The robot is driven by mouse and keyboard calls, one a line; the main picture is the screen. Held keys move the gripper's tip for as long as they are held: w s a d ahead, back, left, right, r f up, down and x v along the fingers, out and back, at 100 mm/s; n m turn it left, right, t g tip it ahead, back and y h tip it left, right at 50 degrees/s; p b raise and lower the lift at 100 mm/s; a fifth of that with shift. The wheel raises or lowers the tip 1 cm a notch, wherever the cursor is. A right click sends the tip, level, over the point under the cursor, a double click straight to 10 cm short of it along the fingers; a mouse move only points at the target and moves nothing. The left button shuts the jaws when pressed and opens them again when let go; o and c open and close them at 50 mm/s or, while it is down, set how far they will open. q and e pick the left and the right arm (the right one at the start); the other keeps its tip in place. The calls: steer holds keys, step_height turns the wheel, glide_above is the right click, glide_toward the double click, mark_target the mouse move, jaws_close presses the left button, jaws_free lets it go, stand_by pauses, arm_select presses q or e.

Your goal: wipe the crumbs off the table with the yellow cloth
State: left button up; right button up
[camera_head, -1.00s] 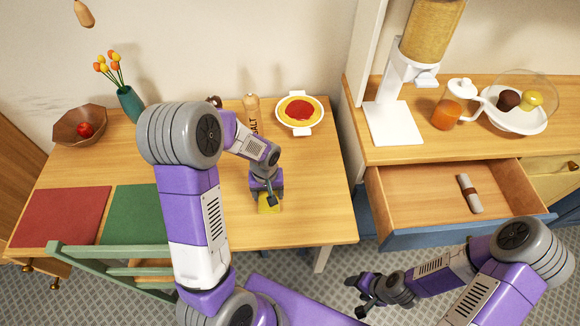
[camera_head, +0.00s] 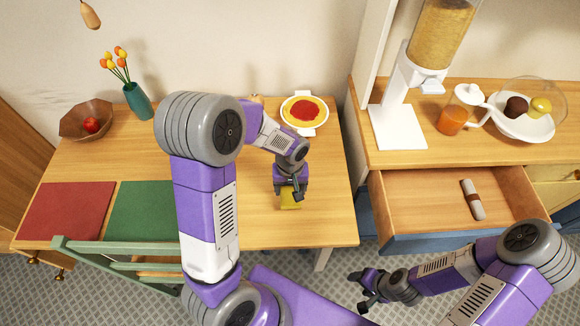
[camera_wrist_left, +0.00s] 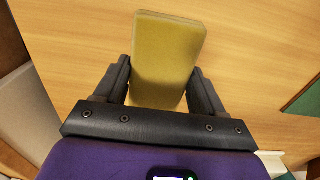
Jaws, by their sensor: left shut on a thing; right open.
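The yellow cloth (camera_head: 290,201) is a small block-like pad on the right part of the wooden table (camera_head: 325,215). My left gripper (camera_head: 288,186) is shut on it from above; whether it touches the tabletop is hard to tell. In the left wrist view the yellow cloth (camera_wrist_left: 168,55) sits between the two dark fingers of my left gripper (camera_wrist_left: 165,90). No crumbs can be made out on the visible wood; my left arm hides part of the table. My right gripper (camera_head: 362,290) is open and empty, low over the floor at the lower right.
A white dish with red-topped food (camera_head: 304,111) stands at the table's back right. Red (camera_head: 65,210) and green (camera_head: 142,210) mats, a bowl (camera_head: 85,120) and a vase (camera_head: 138,100) are on the left. A green chair (camera_head: 120,258) stands in front. An open drawer (camera_head: 440,200) juts out right.

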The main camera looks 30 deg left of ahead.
arm_select(q)
steer(key=shift+w+r+p, duration=0.1)
steer(key=shift+r+p, duration=0.5)
steer(key=shift+r, duration=0.35)
steer(key=shift+r+p, duration=1)
steer(key=shift+r, duration=0.35)
